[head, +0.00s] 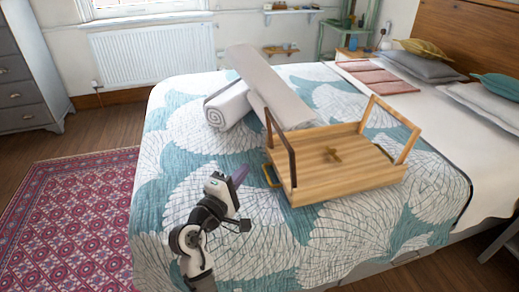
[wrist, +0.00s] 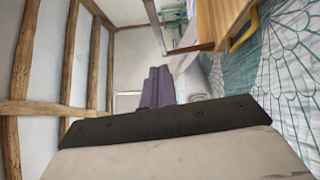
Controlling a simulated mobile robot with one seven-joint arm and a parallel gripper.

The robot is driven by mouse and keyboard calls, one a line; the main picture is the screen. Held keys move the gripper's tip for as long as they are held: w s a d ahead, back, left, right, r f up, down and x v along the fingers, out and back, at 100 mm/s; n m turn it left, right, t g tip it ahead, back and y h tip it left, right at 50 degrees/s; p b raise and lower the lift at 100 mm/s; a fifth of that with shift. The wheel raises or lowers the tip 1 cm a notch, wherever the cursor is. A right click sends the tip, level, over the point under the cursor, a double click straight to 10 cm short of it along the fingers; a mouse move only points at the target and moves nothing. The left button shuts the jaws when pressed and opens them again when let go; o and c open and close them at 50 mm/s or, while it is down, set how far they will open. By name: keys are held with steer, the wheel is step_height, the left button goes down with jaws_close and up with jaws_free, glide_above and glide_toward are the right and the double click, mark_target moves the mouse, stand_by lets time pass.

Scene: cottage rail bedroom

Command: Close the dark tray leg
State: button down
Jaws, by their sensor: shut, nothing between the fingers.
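A light wooden bed tray (head: 335,178) lies on the bed with its two leg frames standing up. The dark leg (head: 281,147) rises at the tray's left end and leans slightly. The light leg (head: 395,128) stands up at the right end. My gripper (head: 240,174), with purple fingers, is shut and empty, left of the tray and apart from the dark leg. In the wrist view the fingers (wrist: 158,88) point ahead. The tray's edge (wrist: 220,20) and its yellow handle (wrist: 244,30) show at the upper right there. A leg bar (wrist: 154,25) shows at the top.
A rolled white towel or blanket (head: 229,105) and a long grey-white roll (head: 268,85) lie behind the tray, close to the dark leg. Pillows (head: 426,66) are at the right. The patterned quilt (head: 185,125) left of the tray is clear. A red rug (head: 70,215) covers the floor.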

steer(key=s+d+p+x, duration=0.1)
steer(key=d+p+x, duration=0.1)
steer(key=x, duration=1)
steer(key=shift+d+r+p, duration=0.15)
steer(key=shift+d+p, duration=0.15)
steer(key=shift+p, duration=0.2)
